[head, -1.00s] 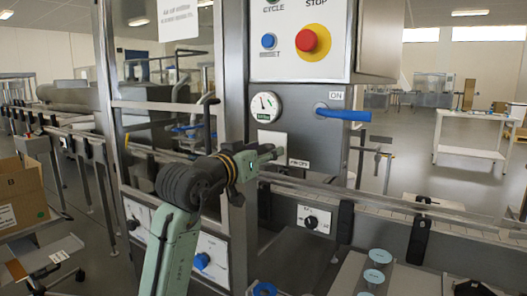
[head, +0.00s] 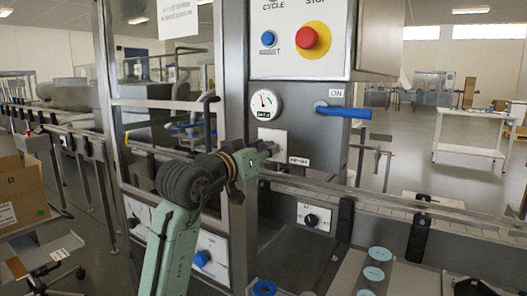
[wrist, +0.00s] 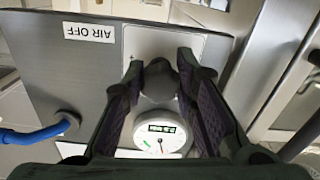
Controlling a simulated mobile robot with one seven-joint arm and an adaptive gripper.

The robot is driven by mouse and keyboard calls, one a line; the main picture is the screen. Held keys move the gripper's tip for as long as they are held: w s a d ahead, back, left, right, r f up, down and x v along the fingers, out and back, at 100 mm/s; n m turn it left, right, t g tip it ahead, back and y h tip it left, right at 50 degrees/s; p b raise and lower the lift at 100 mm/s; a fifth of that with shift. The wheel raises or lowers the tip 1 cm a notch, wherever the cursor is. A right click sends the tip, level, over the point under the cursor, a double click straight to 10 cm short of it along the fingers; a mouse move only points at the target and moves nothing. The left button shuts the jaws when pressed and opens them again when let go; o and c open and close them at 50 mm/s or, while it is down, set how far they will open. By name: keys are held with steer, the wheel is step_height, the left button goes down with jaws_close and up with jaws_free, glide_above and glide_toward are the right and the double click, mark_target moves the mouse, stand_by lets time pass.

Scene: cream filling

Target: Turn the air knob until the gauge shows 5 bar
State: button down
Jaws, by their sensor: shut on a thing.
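The air knob (wrist: 158,84) is a dark round knob on a pale plate, seen in the wrist view between my fingers. My gripper (wrist: 160,70) is shut on it, one dark finger on each side. In the head view my gripper (head: 272,150) reaches the pale plate (head: 272,136), and the knob is hidden behind it. The round white pressure gauge (head: 265,104) sits just above the plate, with a needle and a small display. It also shows in the wrist view (wrist: 162,137), partly cut off by my gripper. Its figures are too small to read surely.
A blue-handled lever (head: 344,112) sticks out right of the gauge. Above are a red stop button (head: 307,38) and a blue button (head: 268,39). A conveyor rail (head: 400,205) runs below at right. A steel post (head: 235,120) stands close left of my gripper.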

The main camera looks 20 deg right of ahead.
steer(key=m+b, duration=0.1)
steer(key=m, duration=0.5)
steer(key=shift+w+a+m, duration=0.1)
steer(key=shift+m, duration=0.2)
steer(key=m+b, duration=0.1)
steer(key=m, duration=0.5)
steer(key=shift+r+m+b, duration=0.1)
steer(key=shift+m+b, duration=0.2)
steer(key=shift+b, duration=0.05)
stand_by(0.4)
steer(key=c, duration=1.3)
jaws_free()
